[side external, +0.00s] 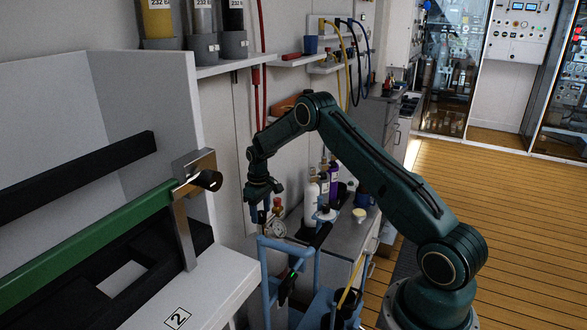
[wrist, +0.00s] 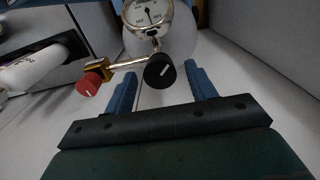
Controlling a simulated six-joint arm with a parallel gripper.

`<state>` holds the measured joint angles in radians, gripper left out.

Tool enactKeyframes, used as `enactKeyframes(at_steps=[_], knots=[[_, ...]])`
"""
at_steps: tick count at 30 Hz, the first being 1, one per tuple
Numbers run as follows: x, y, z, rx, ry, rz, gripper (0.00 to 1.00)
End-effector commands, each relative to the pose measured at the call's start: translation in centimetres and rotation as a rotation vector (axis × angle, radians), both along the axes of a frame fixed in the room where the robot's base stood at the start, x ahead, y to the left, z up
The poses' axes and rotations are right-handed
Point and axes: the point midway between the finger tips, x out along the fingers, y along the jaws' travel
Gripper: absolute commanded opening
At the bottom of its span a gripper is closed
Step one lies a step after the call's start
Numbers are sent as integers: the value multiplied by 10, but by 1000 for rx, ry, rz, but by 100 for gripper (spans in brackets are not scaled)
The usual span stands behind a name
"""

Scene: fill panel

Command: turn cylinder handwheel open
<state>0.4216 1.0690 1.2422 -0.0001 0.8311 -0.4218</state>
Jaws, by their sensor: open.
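In the wrist view, a round black knob (wrist: 160,70) with a white line sits on a metal pipe fitting. It appears between and just beyond the blue fingertips of my gripper (wrist: 161,74). A red knob (wrist: 88,84) on a brass valve body (wrist: 98,67) lies to the left, outside the left finger. A white-faced pressure gauge (wrist: 149,13) stands above the black knob. The frames do not label either knob as the handwheel. In the side external view, my gripper (side external: 261,212) points down beside the gauge (side external: 275,229). It is open, with nothing visibly held.
A blue-framed cart (side external: 290,248) stands below my gripper. White and purple bottles (side external: 322,185) stand on the bench behind it. A white panel unit (side external: 222,270) with a green bar (side external: 95,243) is close on the left. Open wooden floor (side external: 500,200) lies to the right.

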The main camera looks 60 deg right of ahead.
Motion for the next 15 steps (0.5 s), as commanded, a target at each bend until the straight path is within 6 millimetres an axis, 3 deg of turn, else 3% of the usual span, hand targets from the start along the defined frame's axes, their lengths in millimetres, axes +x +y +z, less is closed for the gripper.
enactKeyframes(at_steps=[8, 15], knots=[[1, 0, 32, -2, -4, 0, 56], [1, 0, 73, -2, -4, 0, 56]])
